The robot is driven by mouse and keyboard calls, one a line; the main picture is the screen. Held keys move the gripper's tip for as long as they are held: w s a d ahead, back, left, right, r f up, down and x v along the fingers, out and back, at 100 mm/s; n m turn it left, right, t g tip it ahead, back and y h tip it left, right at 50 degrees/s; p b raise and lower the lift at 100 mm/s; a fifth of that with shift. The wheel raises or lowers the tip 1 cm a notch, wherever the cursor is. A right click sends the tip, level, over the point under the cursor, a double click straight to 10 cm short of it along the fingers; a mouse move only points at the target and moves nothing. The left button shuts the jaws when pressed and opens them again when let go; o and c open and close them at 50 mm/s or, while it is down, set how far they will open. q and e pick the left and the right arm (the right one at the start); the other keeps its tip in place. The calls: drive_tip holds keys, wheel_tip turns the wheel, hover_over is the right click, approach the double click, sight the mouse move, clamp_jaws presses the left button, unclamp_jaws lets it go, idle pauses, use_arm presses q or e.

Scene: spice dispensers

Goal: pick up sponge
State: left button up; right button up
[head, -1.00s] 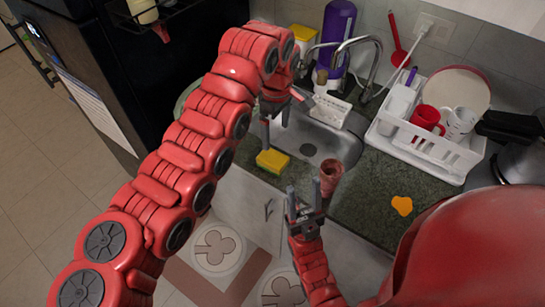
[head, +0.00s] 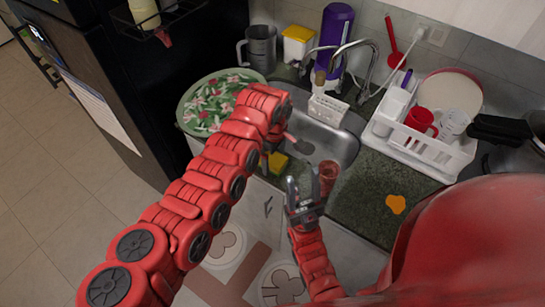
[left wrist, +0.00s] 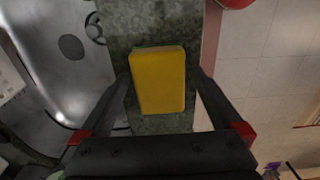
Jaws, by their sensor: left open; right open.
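The yellow sponge (head: 277,163) lies on the dark green counter edge in front of the sink in the head view, partly hidden by my left arm. In the left wrist view the sponge (left wrist: 158,80) lies flat between my left gripper's fingers, with counter showing around it. My left gripper (left wrist: 160,110) is open, its two fingers spread to either side of the sponge, not closed on it. My right gripper (head: 303,190) is open and empty, pointing up near the front of the counter beside a reddish cup (head: 328,173).
The sink (head: 330,143) lies just behind the sponge, with a faucet (head: 365,62) and a white caddy (head: 327,108). A white dish rack (head: 440,150) stands at right. A patterned round tray (head: 197,100) is at left. An orange blob (head: 396,204) lies on the counter.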

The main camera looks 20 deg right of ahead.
use_arm(q)
drive_tip(key=shift+f, duration=0.2)
drive_tip(key=c, duration=1.2)
drive_tip(key=shift+r, duration=0.1)
drive_tip(key=shift+c, duration=0.2)
